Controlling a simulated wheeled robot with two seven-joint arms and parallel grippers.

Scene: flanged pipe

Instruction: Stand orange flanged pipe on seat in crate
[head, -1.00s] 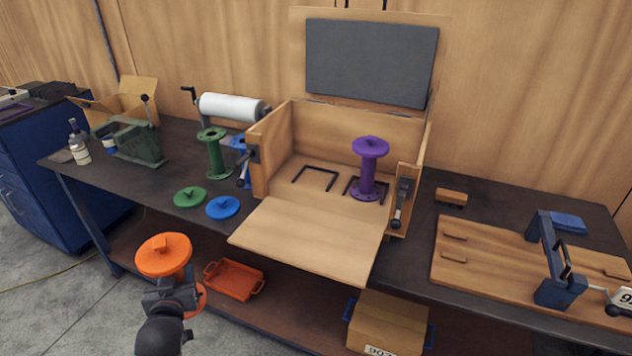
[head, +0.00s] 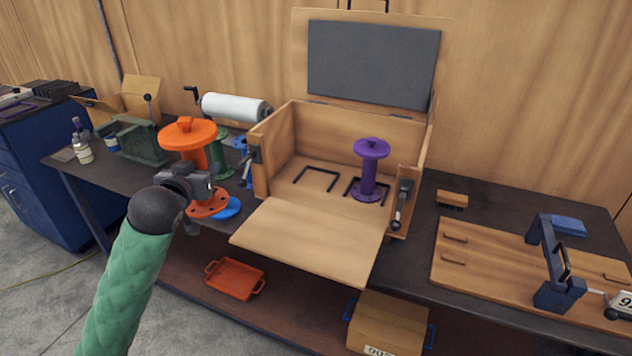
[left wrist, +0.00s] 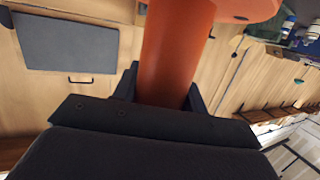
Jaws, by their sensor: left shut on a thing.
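The orange flanged pipe (head: 194,150) is upright in my left gripper (head: 203,178), which is shut around its middle. It has a round cap with a small knob on top and a bolted flange at the bottom. In the left wrist view the orange pipe (left wrist: 175,55) stands between the two dark fingers (left wrist: 160,95). The wooden crate (head: 330,215) has its front panel folded down and lid raised. Inside, a dark U-shaped seat (head: 317,179) is empty on the left. A purple flanged pipe (head: 369,172) stands at the other seat on the right. My right gripper is not in view.
A green flanged pipe (head: 221,160) and a blue lid (head: 228,208) are on the bench behind the orange pipe. A wooden board (head: 480,262) lies right of the crate. An orange tray (head: 235,278) sits on the shelf below.

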